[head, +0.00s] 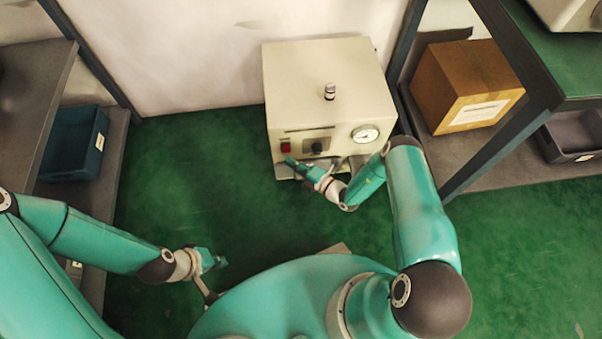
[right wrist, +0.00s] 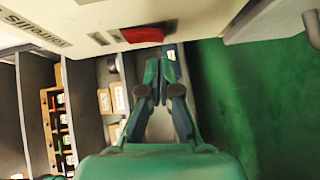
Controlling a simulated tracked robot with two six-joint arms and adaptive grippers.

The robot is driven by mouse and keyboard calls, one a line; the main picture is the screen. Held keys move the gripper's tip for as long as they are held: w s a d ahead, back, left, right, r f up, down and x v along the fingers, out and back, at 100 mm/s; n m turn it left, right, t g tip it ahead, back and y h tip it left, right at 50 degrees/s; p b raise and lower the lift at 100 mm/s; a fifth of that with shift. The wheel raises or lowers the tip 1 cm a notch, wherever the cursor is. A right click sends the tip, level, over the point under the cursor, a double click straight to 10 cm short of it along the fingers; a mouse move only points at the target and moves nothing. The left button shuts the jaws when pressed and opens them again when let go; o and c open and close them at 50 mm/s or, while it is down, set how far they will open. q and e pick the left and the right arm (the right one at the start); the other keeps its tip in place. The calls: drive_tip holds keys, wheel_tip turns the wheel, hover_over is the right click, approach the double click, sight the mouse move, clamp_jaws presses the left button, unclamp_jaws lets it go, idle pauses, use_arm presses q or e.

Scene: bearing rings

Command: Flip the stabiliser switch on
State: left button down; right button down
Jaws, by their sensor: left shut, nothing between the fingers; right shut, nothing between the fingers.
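The stabiliser is a cream box (head: 315,85) standing against the back wall. Its front carries a small red switch (head: 286,147) at the left. In the right wrist view the red switch (right wrist: 142,34) shows at the top, just beyond and above the fingertips. I cannot tell which way it is set. My right gripper (head: 291,161) is shut and empty, with its tips just below the switch; its closed fingers fill the middle of the right wrist view (right wrist: 160,70). I cannot tell whether they touch the box. My left gripper (head: 218,262) is shut and empty, low over the floor.
A dark knob (head: 317,147) and a round gauge (head: 365,134) sit right of the switch. A cardboard box (head: 462,80) stands on the right shelf, and a blue bin (head: 73,143) on the left shelf. The green floor (head: 190,150) left of the stabiliser is clear.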

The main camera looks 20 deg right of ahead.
use_arm(q)
drive_tip(key=shift+f, duration=0.4)
use_arm(e)
drive_tip(key=shift+w+d+f, duration=0.1)
drive_tip(key=shift+w+d, duration=0.05)
drive_tip(key=shift+w, duration=0.4)
drive_tip(key=shift+w+d, duration=0.15)
drive_tip(key=shift+w, duration=0.35)
use_arm(q)
drive_tip(key=shift+f+b, duration=0.45)
drive_tip(key=shift+b, duration=0.25)
use_arm(e)
drive_tip(key=shift+w+d, duration=0.1)
drive_tip(key=shift+w, duration=0.1)
drive_tip(key=shift+s+a+f, duration=0.2)
drive_tip(key=shift+s, duration=0.2)
use_arm(q)
drive_tip(key=shift+s+d+r+p, duration=0.1)
drive_tip(key=shift+s+r+p, duration=0.45)
drive_tip(key=shift+r+p, duration=0.15)
use_arm(e)
drive_tip(key=s+d+f, duration=0.1)
drive_tip(key=s+d, duration=0.3)
drive_tip(key=s, duration=0.7)
drive_tip(key=shift+s+f, duration=0.2)
drive_tip(key=shift+s, duration=0.2)
